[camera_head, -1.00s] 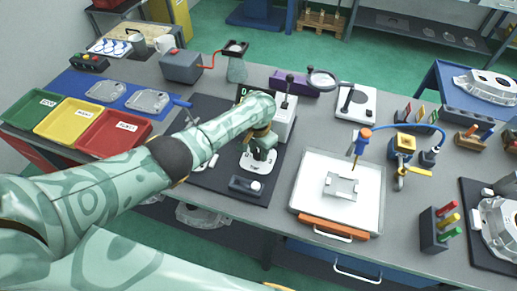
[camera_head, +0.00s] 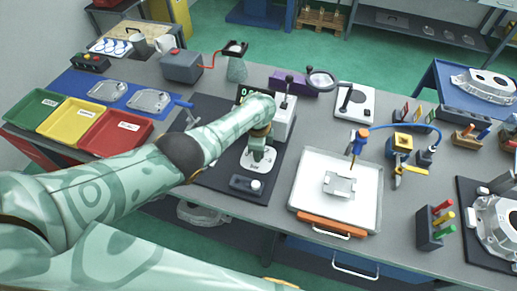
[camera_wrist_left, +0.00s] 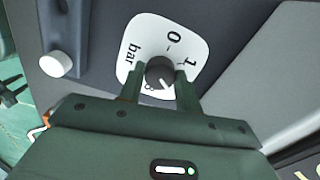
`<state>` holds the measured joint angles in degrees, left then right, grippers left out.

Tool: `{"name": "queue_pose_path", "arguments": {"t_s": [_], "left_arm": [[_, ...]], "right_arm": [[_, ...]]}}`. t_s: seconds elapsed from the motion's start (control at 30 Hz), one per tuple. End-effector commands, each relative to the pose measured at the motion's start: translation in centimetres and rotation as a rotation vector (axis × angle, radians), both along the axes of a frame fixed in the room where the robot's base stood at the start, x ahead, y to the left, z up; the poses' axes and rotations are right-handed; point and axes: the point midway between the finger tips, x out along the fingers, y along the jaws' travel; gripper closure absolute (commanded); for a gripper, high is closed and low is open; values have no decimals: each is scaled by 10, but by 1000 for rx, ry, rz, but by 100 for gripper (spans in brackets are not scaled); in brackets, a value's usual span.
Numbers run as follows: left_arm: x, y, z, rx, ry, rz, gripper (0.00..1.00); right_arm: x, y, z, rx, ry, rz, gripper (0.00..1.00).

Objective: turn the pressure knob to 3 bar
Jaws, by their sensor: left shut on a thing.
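The pressure knob (camera_wrist_left: 157,70) is small, round and black, with a pale pointer line. It sits on a white dial plate (camera_wrist_left: 193,45) printed with 0, 1 and "bar"; the pointer is toward the lower edge of the picture, away from the 0. Another mark beside the knob is partly hidden. My left gripper (camera_wrist_left: 160,76) is shut on the knob, one finger on each side. In the head view my left gripper (camera_head: 258,151) points down over the white plate (camera_head: 260,166), hiding the knob. A display with green digits (camera_head: 243,93) is partly covered by my arm. My right gripper is not in view.
A dark block with a white button (camera_head: 256,185) stands just in front of the plate; the button shows in the wrist view too (camera_wrist_left: 55,64). A white tray (camera_head: 309,197) lies to the right, a red bin (camera_head: 117,130) to the left.

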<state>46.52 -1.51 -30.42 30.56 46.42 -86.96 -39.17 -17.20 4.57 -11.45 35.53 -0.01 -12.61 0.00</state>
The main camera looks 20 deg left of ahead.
Motion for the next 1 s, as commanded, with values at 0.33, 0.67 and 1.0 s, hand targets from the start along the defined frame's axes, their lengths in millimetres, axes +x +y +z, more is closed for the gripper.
{"name": "queue_pose_path", "arguments": {"t_s": [0.33,0.67,1.0], "left_arm": [[-1,0,-1,-1,2,-328,89],[-1,0,-1,-1,2,-634,89],[-1,0,-1,-1,1,-869,89]], "right_arm": [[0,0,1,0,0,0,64],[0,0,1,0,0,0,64],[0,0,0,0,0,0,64]]}}
